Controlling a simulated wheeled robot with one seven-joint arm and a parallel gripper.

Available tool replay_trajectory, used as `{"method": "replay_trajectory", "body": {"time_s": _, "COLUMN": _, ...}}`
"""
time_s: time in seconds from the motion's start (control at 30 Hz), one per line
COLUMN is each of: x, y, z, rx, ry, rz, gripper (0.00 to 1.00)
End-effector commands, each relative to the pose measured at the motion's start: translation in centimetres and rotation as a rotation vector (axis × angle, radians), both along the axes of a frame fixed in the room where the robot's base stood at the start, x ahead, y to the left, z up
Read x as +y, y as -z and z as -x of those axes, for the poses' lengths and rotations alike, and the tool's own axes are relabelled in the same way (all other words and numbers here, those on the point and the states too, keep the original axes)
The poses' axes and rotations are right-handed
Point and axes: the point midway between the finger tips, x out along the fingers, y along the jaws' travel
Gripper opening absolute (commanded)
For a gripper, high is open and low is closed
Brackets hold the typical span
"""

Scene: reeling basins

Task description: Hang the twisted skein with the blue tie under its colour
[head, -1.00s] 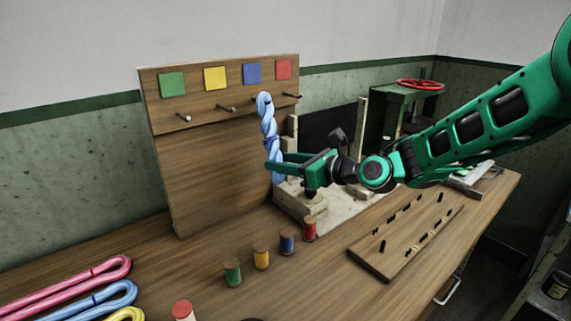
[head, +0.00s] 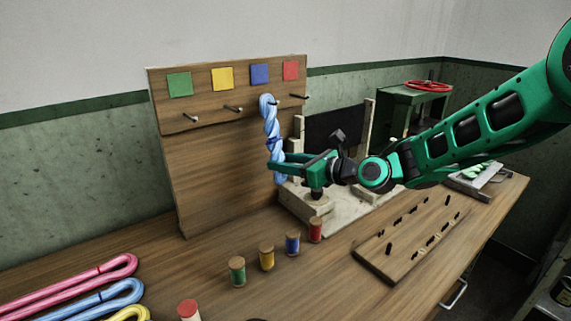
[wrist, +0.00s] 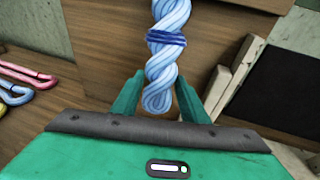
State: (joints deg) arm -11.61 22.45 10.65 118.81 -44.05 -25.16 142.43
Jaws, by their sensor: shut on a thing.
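The twisted light-blue skein (head: 271,125) hangs upright in front of the wooden peg board (head: 220,165), its top loop level with the pegs and in line with the blue square (head: 259,74). In the wrist view the skein (wrist: 167,62) shows its dark blue tie (wrist: 166,39) above my fingers. My gripper (head: 277,166) is shut on the skein's lower part; in the wrist view its fingers (wrist: 160,100) stand on either side.
Green (head: 180,84), yellow (head: 222,78) and red (head: 291,70) squares mark other pegs. Small spools (head: 267,257) stand before the board. Looped pink (head: 80,280) and blue skeins lie front left. A pegged wooden plate (head: 410,240) lies right, below my arm.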

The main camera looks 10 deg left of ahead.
Motion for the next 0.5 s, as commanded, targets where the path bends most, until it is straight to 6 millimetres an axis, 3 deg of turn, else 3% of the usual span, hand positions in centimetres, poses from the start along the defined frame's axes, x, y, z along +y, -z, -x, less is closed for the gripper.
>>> {"method": "replay_trajectory", "body": {"time_s": 0.1, "x": 0.0, "y": 0.01, "z": 0.01, "rx": 0.0, "ry": 0.0, "rz": 0.0, "gripper": 0.17}}
{"method": "replay_trajectory", "body": {"time_s": 0.13, "x": 0.01, "y": 0.01, "z": 0.02, "rx": 0.0, "ry": 0.0, "rz": 0.0, "gripper": 0.45}}
{"method": "replay_trajectory", "body": {"time_s": 0.2, "x": 0.01, "y": 0.01, "z": 0.02, "rx": 0.0, "ry": 0.0, "rz": 0.0, "gripper": 0.61}}
{"method": "replay_trajectory", "body": {"time_s": 0.5, "x": -0.05, "y": 0.03, "z": 0.04, "rx": 0.0, "ry": 0.0, "rz": 0.001, "gripper": 0.62}}
